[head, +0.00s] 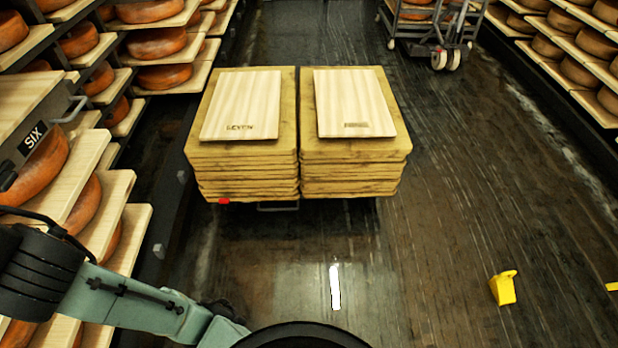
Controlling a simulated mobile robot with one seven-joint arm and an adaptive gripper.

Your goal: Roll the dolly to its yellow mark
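A low dolly carries two side-by-side stacks of wooden boards (248,165) (350,165) in the middle of the aisle. Little of the dolly shows: a metal bar (278,207) at its near edge and a red spot (224,201) at its near left corner. A paler board lies on top of each stack. A yellow block-like marker (503,289) stands on the floor at the lower right, apart from the dolly. A second yellow piece (612,287) is cut off by the right edge. My arm crosses the lower left; I cannot make out my gripper.
Racks of cheese wheels line the left (75,200) and right (570,60) sides. A wheeled metal cart (438,30) stands at the back right. The dark, wet floor (440,230) is clear between the dolly and the yellow marker.

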